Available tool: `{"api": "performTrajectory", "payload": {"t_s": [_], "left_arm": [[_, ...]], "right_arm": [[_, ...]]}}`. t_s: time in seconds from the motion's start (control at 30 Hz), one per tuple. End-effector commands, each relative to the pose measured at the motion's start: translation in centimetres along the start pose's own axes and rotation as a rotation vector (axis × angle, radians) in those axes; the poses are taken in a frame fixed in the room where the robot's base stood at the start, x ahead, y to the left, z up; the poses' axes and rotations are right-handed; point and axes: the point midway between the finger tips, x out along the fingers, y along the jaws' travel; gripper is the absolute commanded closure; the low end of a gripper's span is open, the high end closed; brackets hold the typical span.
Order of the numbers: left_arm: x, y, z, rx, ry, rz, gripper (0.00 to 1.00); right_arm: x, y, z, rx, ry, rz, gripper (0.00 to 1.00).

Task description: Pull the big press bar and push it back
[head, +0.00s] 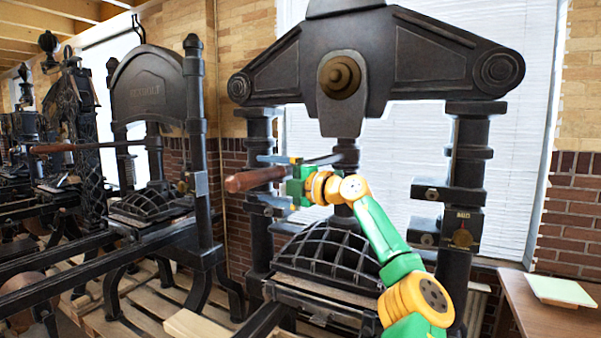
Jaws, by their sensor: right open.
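The big press (400,55) stands in front of me, dark iron with a wide top beam on two columns. Its press bar (255,179) has a brown wooden handle pointing left and a dark metal rod running back to the central screw. My right gripper (280,172) is at the bar, near where the wooden handle meets the rod. Its fingers are open, with one finger above the bar. I cannot tell whether they touch it. My right arm, green and yellow, comes up from the bottom right. My left gripper is not in view.
A smaller press (155,90) with its own wooden-handled bar stands to the left, with more presses behind it. A wooden table (550,318) with a pale green pad (560,290) is at the right. Wooden pallets lie on the floor below the presses.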

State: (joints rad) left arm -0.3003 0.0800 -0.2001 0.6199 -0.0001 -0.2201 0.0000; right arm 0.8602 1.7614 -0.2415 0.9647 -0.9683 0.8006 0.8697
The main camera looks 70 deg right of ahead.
Motion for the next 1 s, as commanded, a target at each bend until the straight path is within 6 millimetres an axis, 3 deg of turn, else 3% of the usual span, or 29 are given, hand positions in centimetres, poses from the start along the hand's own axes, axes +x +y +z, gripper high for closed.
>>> {"api": "performTrajectory", "payload": {"t_s": [0.03, 0.13, 0.43, 1.0], "left_arm": [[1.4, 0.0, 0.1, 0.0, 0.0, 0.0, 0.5], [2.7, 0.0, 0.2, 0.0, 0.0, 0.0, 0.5], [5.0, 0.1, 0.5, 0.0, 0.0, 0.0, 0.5], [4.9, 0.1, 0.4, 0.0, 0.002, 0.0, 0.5]], "right_arm": [[-0.7, -0.7, 0.1, -0.001, -0.003, 0.002, 0.0], [-2.1, -0.8, 0.1, -0.002, -0.003, 0.002, 0.0], [-6.0, -0.3, 0.0, -0.001, -0.002, 0.001, 0.0], [-6.3, 0.0, 0.0, 0.001, 0.0, 0.0, 0.0]]}}
